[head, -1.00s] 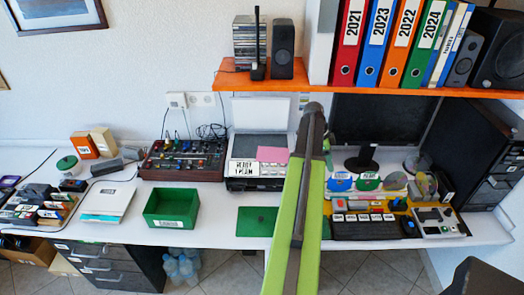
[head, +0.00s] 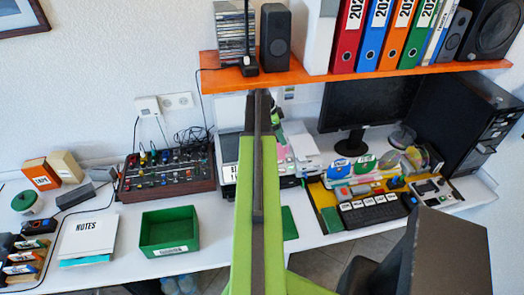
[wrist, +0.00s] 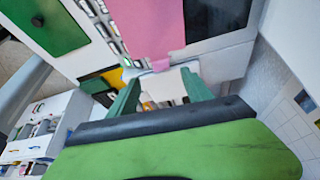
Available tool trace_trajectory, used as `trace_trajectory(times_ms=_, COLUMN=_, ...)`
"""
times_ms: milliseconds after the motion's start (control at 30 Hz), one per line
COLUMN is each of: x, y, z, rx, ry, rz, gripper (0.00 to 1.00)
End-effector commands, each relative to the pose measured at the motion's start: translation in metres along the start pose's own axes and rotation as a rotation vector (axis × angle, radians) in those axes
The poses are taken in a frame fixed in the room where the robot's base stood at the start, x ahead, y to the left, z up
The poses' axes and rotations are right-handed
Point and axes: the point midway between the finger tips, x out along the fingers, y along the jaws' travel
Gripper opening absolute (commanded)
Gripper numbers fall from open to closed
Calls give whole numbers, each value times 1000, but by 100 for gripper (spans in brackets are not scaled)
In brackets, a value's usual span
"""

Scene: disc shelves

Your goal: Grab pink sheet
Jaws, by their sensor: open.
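The pink sheet (wrist: 152,28) shows large at the top middle of the wrist view. It lies against a white and dark device, and a small pink part hangs at its lower edge. My gripper (wrist: 160,80) has its two green fingers spread apart, with nothing held between them. The fingertips point towards the sheet's lower edge; I cannot tell whether they touch it. In the head view my green arm stands in front of the printer (head: 228,172) and hides most of the sheet and the gripper's fingers.
A green box (head: 170,232) stands left of my arm on the white desk. A mixer panel (head: 165,170) is behind it. An orange shelf (head: 345,76) with binders and speakers hangs above. A black monitor (head: 365,103) and a keyboard (head: 372,211) are to the right.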

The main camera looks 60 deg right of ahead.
Motion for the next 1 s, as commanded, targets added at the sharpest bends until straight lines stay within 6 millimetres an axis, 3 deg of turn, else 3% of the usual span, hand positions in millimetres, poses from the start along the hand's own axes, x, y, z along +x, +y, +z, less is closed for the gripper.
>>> trace_trajectory(times_ms=267, x=25, y=-1, z=4, rx=-2, ry=0, rz=-1, gripper=58)
trace_trajectory(times_ms=467, x=30, y=-1, z=3, rx=-2, ry=0, rz=-1, gripper=58)
trace_trajectory(times_ms=733, x=75, y=-3, z=7, rx=-2, ry=0, rz=-1, gripper=58)
trace_trajectory(times_ms=1000, x=74, y=-2, z=4, rx=-3, ry=0, rz=-1, gripper=58)
